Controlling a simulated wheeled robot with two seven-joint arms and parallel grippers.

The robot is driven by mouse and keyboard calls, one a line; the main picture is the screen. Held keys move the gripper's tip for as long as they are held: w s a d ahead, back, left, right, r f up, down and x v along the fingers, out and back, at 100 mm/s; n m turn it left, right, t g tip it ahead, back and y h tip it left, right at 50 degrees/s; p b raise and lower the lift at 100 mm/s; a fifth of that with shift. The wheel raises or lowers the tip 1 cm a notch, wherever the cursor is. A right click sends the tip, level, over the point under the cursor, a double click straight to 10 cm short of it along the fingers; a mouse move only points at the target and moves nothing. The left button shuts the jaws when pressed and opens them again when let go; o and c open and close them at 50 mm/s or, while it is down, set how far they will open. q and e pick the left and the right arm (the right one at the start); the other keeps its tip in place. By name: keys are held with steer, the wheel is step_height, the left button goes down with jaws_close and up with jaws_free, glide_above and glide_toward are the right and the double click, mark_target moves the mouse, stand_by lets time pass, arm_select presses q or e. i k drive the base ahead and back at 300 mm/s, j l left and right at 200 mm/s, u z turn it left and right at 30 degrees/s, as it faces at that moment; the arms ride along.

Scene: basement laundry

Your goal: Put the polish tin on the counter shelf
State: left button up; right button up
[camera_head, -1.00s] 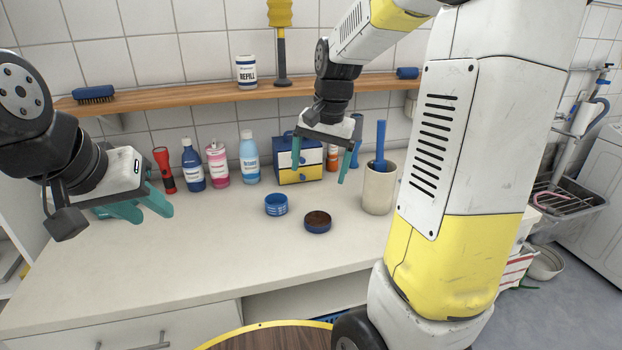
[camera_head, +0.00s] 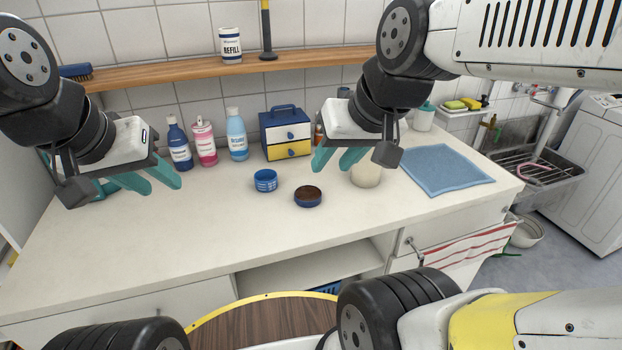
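A low round tin with dark brown polish in it (camera_head: 308,197) stands on the white counter (camera_head: 200,230), in front of the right gripper's fingers. A blue round container with white markings (camera_head: 265,181) stands just left of it. A wooden shelf (camera_head: 180,72) runs along the tiled wall above the counter. My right gripper (camera_head: 332,168) is open and empty, above and behind the tin to the right, partly in front of a beige cup (camera_head: 366,176). My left gripper (camera_head: 158,184) is open and empty over the counter's left side, well away from the tin.
Several bottles (camera_head: 206,143) and a blue and yellow drawer box (camera_head: 286,134) stand along the wall. A REFILL jar (camera_head: 231,45), a plunger-like tool (camera_head: 267,42) and a brush (camera_head: 75,71) are on the shelf. A blue cloth (camera_head: 445,170) lies right. The counter front is clear.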

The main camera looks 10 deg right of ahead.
mark_target(127, 75)
steer(key=j+z, duration=0.2)
steer(key=z, duration=1.65)
steer(key=k+j+z, duration=0.3)
steer(key=k+j, duration=0.3)
steer(key=j, duration=0.15)
